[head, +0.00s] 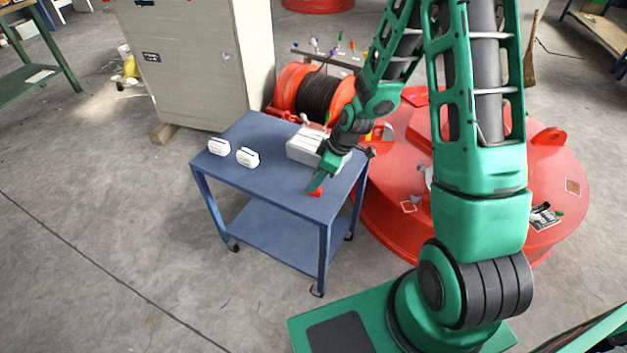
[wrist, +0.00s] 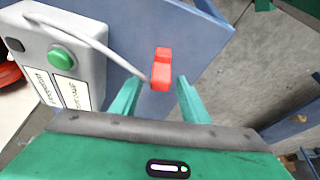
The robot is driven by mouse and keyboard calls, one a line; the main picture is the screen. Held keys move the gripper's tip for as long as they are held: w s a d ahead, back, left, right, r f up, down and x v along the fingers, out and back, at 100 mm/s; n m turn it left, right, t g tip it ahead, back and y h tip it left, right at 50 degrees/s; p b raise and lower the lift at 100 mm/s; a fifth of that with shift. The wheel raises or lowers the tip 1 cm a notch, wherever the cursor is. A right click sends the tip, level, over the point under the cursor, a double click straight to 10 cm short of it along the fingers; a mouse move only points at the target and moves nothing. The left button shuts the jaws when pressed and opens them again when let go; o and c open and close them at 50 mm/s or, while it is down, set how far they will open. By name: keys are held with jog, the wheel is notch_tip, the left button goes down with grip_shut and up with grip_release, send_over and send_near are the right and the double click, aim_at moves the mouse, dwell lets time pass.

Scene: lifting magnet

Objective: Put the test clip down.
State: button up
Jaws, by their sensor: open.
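The test clip is a small red piece (wrist: 161,70), seen in the wrist view against the blue cart top, with a grey cable running to it from the left. In the head view the red clip (head: 315,193) is at the near right part of the cart top, just below my green fingers. My gripper (head: 318,182) is open, pointing down at the cart. In the wrist view the fingers of my gripper (wrist: 157,90) stand apart on either side of the clip, with gaps visible. The clip seems to rest on the cart top.
The blue cart (head: 265,180) carries a grey box (head: 303,146) with a green button (wrist: 62,59) and two white devices (head: 247,157). A large red magnet disc (head: 480,225) stands right of the cart. A cable reel (head: 318,93) is behind. The cart's front middle is clear.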

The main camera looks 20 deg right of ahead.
jog(key=v, duration=1)
jog(key=shift+r, duration=0.35)
jog(key=shift+s+d, duration=0.1)
jog(key=shift+d, duration=0.05)
jog(key=s+d+r+m+g+h, duration=0.1)
jog(key=s+d+r+m+h, duration=0.2)
jog(key=s+d+r+m, duration=0.9)
jog(key=s+r+m+g, duration=0.1)
jog(key=s+r+m, duration=0.1)
jog(key=s, duration=0.6)
jog(key=s+d+r+m, duration=0.1)
jog(key=s+r+m, duration=0.1)
jog(key=s, duration=0.6)
jog(key=shift+s+d+m+g, duration=0.2)
jog(key=shift+s+m+g, duration=0.2)
jog(key=shift+m, duration=0.2)
